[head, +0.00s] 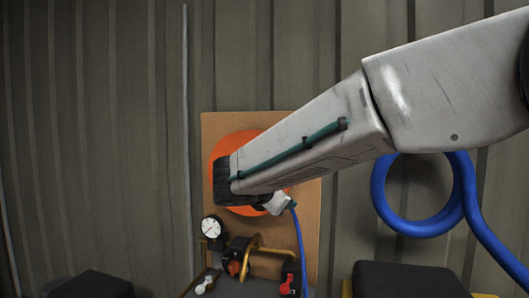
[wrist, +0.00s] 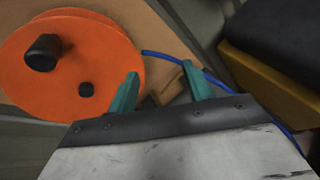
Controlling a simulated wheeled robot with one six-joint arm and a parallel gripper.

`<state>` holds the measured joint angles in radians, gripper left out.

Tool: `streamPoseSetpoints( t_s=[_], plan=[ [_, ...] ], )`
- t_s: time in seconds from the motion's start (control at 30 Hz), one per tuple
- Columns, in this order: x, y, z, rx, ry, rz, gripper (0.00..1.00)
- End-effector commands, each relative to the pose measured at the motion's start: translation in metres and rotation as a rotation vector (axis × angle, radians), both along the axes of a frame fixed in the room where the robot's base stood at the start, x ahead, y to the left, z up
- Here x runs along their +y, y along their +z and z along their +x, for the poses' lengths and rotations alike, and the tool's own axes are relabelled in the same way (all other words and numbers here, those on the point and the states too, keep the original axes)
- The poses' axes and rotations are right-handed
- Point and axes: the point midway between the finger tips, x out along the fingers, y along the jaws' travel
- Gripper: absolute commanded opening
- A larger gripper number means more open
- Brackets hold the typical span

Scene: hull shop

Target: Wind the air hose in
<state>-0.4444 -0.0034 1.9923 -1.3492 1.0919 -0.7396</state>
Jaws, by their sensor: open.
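An orange hose reel (head: 223,150) is mounted on a brown board (head: 308,215) against the wall. In the wrist view the orange reel (wrist: 95,35) shows a black knob standing up (wrist: 42,52) and a smaller dark knob or hub (wrist: 86,89). The blue air hose (head: 301,250) hangs down from the reel; it also leaves the reel's edge in the wrist view (wrist: 165,57). My gripper (wrist: 160,90) has two green fingers, open and empty, beside the reel's rim and apart from the knobs. My arm hides much of the reel in the head view.
A loop of thick blue hose (head: 420,230) hangs at right. Dark boxes (head: 400,280) stand low at right and left.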

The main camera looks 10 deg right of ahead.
Motion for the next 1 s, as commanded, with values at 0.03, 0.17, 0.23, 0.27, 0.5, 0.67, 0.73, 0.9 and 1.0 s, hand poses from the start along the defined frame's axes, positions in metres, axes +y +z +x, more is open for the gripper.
streamPoseSetpoints(
  t_s=[0.03,0.17,0.23,0.27,0.5,0.67,0.73,0.9,1.0],
  plan=[
    [0.018,0.018,0.023,0.001,0.094,-0.135,0.50],
    [0.040,0.070,0.058,-0.001,0.247,-0.450,0.50],
    [0.047,0.094,0.064,0.005,0.292,-0.581,0.50],
    [0.049,0.098,0.065,0.014,0.306,-0.623,0.50],
    [0.042,0.098,0.076,0.064,0.325,-0.697,0.50],
    [0.028,0.097,0.099,0.064,0.323,-0.697,0.50],
    [0.023,0.098,0.109,0.063,0.323,-0.696,0.50],
    [0.013,0.098,0.126,0.063,0.324,-0.693,0.50],
    [0.010,0.097,0.131,0.062,0.324,-0.693,0.50]
  ],
)
